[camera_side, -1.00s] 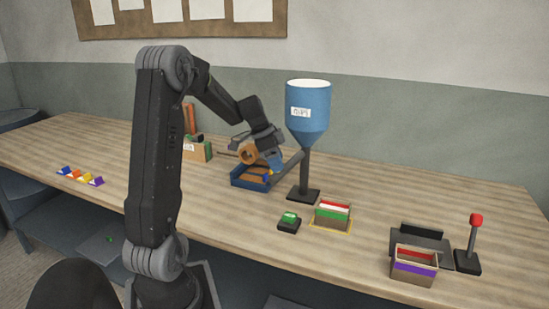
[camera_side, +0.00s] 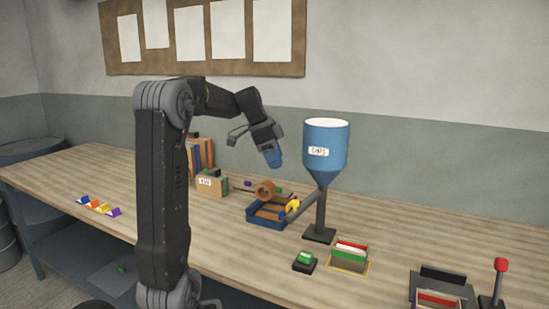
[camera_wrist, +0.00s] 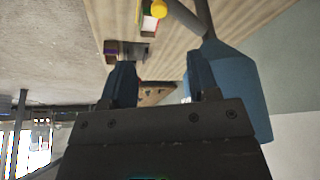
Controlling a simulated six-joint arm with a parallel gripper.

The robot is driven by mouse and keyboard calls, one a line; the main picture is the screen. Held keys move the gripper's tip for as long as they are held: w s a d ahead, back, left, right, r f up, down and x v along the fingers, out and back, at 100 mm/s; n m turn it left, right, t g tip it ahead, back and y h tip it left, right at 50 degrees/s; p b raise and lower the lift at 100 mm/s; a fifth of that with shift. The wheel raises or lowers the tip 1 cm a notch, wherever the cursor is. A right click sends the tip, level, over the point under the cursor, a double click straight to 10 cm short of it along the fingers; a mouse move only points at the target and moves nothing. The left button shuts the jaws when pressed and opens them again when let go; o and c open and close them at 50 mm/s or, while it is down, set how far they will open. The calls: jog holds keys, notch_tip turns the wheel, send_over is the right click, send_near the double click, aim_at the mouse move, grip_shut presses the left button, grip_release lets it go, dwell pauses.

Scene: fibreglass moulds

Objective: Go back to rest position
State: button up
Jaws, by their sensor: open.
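My gripper (camera_side: 273,159) is raised above the table, to the left of the blue hopper and above the blue tray. Its blue fingers point down and a little to the right in the side view. In the wrist view my gripper (camera_wrist: 160,90) shows its two fingers spread apart, with nothing held between them.
The blue hopper (camera_side: 326,147) labelled "CHIPS" stands close to the right of my gripper. A blue tray (camera_side: 266,224) sits below, with an orange-brown ring (camera_side: 265,190) at its back. Boxes, a green button (camera_side: 305,259) and a red-knobbed lever (camera_side: 501,266) are to the right.

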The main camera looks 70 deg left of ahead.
dwell(0.4)
jog(key=d+n+y, duration=0.1)
jog(key=d+n, duration=0.1)
jog(key=d, duration=1.7)
jog(key=s+d+f+n, duration=0.1)
jog(key=s+d+f, duration=0.1)
jog(key=s+d, duration=0.2)
jog(key=s+d+f+n+t, duration=0.1)
jog(key=s+d+f, duration=0.2)
jog(key=d, duration=0.7)
jog(key=shift+s+d+y, duration=0.15)
jog(key=shift+s+y, duration=0.15)
jog(key=shift+s, duration=0.8)
